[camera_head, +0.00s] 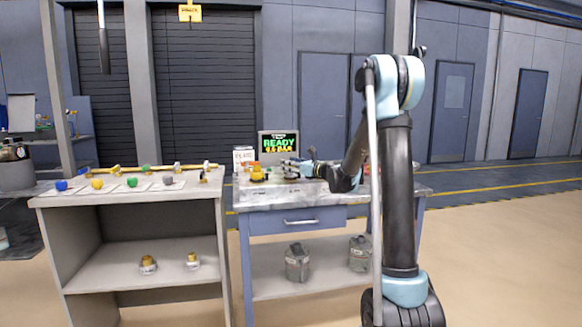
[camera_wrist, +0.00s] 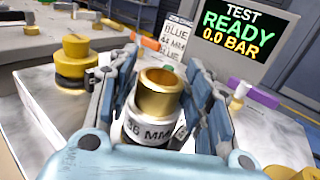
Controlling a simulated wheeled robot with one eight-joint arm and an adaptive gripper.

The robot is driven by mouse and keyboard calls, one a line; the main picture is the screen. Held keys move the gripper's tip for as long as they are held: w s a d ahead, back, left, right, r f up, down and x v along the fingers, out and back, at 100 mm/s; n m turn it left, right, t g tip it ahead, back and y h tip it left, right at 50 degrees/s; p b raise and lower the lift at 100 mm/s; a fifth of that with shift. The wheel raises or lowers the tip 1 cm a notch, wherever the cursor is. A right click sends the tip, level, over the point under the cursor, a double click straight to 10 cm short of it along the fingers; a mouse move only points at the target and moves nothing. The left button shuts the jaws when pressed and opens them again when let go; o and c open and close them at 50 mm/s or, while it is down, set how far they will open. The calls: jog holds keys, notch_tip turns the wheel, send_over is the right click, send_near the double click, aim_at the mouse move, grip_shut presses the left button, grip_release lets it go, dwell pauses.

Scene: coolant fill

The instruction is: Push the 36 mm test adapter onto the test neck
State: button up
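The 36 mm test adapter (camera_wrist: 159,95) is a brass ring on a body with a white "36 MM" band, upright between the fingers of my gripper (camera_wrist: 163,100) in the wrist view. The fingers close on both its sides. Its lower end is hidden, so I cannot tell whether it touches anything below. In the head view my gripper (camera_head: 297,165) is over the blue bench, too small to show the adapter. I cannot make out the test neck for certain. A yellow-topped fitting with a black lower part (camera_wrist: 75,62) stands left of the gripper.
The test screen (camera_wrist: 240,35) reads "TEST READY 0.0 BAR". A card (camera_wrist: 174,42) reading "BLUE 36 MM BLUE" stands beside it. Two brass-topped adapters (camera_head: 148,264) (camera_head: 193,260) sit on the left shelf. Metal cans (camera_head: 297,263) stand under the blue bench (camera_head: 272,225).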

jog(key=o, duration=0.5)
jog(key=shift+o, duration=0.2)
jog(key=shift+d, duration=0.1)
jog(key=v, duration=1.1)
jog(key=shift+s+d, duration=0.3)
jog(key=shift+f, duration=0.1)
jog(key=s+d+f+n+g+h, duration=0.1)
jog(key=s+f+n+g+h, duration=0.25)
jog(key=s+n, duration=0.55)
jog(key=s+d+f+n+g+h, duration=0.15)
jog(key=s+f+n, duration=0.25)
jog(key=s, duration=0.9)
jog(key=s+d+f+n+g+h, duration=0.1)
jog(key=s+d+f+n+h, duration=0.2)
jog(key=s, duration=0.4)
jog(key=s+d+f+n+g+h, duration=0.1)
jog(key=s+d+f+n+h, duration=0.2)
jog(key=s+d+f+n, duration=0.2)
jog(key=s+d+f+n+g+h, duration=0.1)
jog(key=s+d+f+n+h, duration=0.2)
jog(key=s+d+f, duration=0.3)
jog(key=s+d+n, duration=0.1)
jog(key=s+d, duration=0.1)
jog(key=s, duration=0.3)
jog(key=shift+s+f+n+g, duration=0.2)
jog(key=shift+n+g, duration=0.2)
